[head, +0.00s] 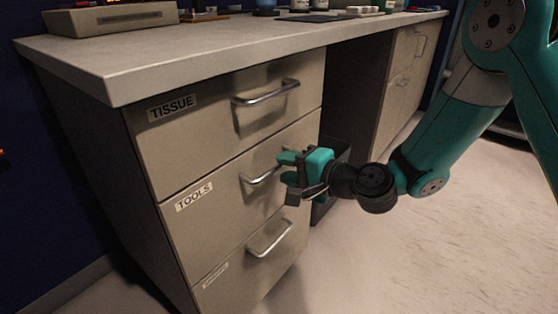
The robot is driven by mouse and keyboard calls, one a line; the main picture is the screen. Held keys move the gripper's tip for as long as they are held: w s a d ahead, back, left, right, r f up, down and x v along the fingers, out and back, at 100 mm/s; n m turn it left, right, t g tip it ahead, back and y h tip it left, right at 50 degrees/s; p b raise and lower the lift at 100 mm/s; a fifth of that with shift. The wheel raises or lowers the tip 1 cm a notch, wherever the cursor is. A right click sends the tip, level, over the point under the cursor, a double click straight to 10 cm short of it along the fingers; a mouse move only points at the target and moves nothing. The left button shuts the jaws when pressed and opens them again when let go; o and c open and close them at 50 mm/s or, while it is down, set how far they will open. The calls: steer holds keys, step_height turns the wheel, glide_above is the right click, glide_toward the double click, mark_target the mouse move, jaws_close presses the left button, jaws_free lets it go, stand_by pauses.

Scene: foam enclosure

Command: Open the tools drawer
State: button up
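The tools drawer (225,208) is the middle of three beige drawers, labelled "TOOLS", and its front looks flush with the others. Its silver bar handle (262,179) shows at the left part; my gripper hides the right part. My gripper (284,168), teal and black, is in front of the right end of that handle, with its fingers pointing left toward the drawer. The fingertips look spread apart. I cannot tell whether they touch the handle or are around it.
The tissue drawer (185,128) with its handle (266,93) is above, and a third drawer (225,285) with its handle (270,239) is below. The worktop (190,52) overhangs them. The floor (420,255) at right is clear.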

steer(key=shift+x, duration=1.35)
jaws_close()
steer(key=shift+s, duration=0.1)
